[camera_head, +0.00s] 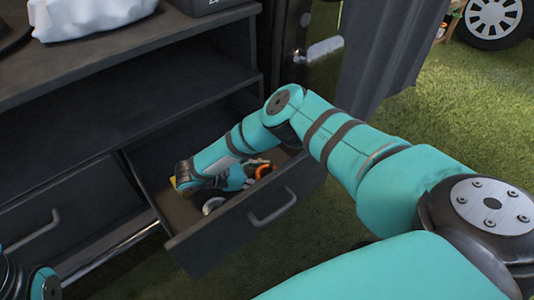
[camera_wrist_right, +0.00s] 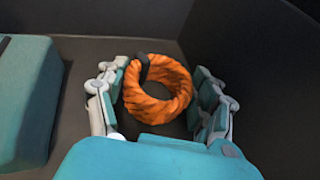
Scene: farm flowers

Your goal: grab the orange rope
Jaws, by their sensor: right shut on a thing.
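The orange rope (camera_wrist_right: 158,108) is a coiled ring with dark flecks and a black band at its top in the right wrist view. It lies in the open drawer (camera_head: 222,229), where a small orange part of it (camera_head: 262,171) shows in the head view. My right gripper (camera_wrist_right: 160,95) has its jointed fingers on both sides of the coil and is shut on it. In the head view my right arm reaches down into the drawer and hides much of its inside. My left gripper is not in view; only part of my left arm shows at the lower left.
The drawer's dark walls stand close around the right hand, and its front carries a metal handle (camera_head: 272,207). A closed drawer (camera_head: 60,220) is to the left. Shelves (camera_head: 130,55) rise above. A white crumpled object (camera_head: 88,15) lies on top. Grass is to the right.

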